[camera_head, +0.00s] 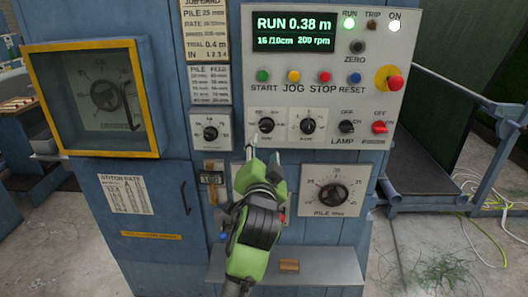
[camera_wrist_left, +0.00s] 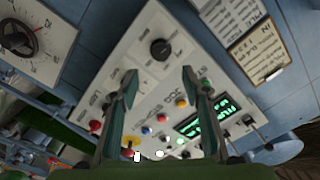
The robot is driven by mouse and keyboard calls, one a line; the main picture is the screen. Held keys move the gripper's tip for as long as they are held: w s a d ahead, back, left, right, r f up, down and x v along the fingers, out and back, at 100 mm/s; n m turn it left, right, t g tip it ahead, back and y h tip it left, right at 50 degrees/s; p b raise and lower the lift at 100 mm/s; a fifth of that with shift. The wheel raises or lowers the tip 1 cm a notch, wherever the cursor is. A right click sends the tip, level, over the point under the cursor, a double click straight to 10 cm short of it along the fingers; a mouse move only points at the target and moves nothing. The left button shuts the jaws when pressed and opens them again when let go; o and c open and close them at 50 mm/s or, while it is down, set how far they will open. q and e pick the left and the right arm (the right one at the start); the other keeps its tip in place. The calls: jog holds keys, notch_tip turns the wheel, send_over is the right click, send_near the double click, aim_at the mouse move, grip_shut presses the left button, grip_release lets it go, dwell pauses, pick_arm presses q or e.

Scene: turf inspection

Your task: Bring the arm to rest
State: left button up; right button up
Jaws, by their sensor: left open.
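My left gripper (camera_head: 263,152) is in front of the blue machine in the head view, its green and dark arm coming up from below. Its two fingers stand apart, pointing up at the lower edge of the grey control panel (camera_head: 222,60), below the small knobs (camera_head: 266,125). In the left wrist view the fingers (camera_wrist_left: 159,78) are also spread, with nothing between them but the panel behind. Whether the fingertips touch the panel I cannot tell. My right gripper does not show.
The lit display (camera_head: 294,31) reads RUN 0.38 m and 200 rpm. A red stop knob (camera_head: 395,83) sits on the right of the panel. Below are the pile dial (camera_head: 331,194) and a grey ledge (camera_head: 335,264) with a small brown block (camera_head: 289,265). A yellow-framed gauge window (camera_head: 150,95) is at left.

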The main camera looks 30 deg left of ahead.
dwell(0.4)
pick_arm(q)
jog(key=w+d+f+m+g+h, duration=0.1)
jog(key=d+f+m+g+h, duration=0.3)
jog(key=f, duration=1.6)
jog(key=d+f+n+g+h, duration=0.15)
jog(key=d+f, duration=0.45)
jog(key=f, duration=1.4)
jog(key=s+d+f+g+h+b, duration=0.1)
jog(key=s+d+f, duration=0.1)
jog(key=s+f, duration=0.65)
jog(key=s+d+f+g+h, duration=0.2)
jog(key=s+f, duration=0.3)
jog(key=f, duration=0.7)
jog(key=s+f+n+g, duration=0.1)
jog(key=s+f, duration=0.5)
jog(key=s, duration=0.6)
jog(key=s+f+g, duration=0.3)
jog(key=s+f, duration=0.3)
jog(key=s, duration=0.7)
jog(key=s+a+f+n+g+b, duration=0.1)
jog(key=s+f+g, duration=0.1)
jog(key=s+f, duration=0.5)
jog(key=s, duration=0.6)
jog(key=shift+n+h, duration=0.35)
jog(key=shift+w, duration=0.1)
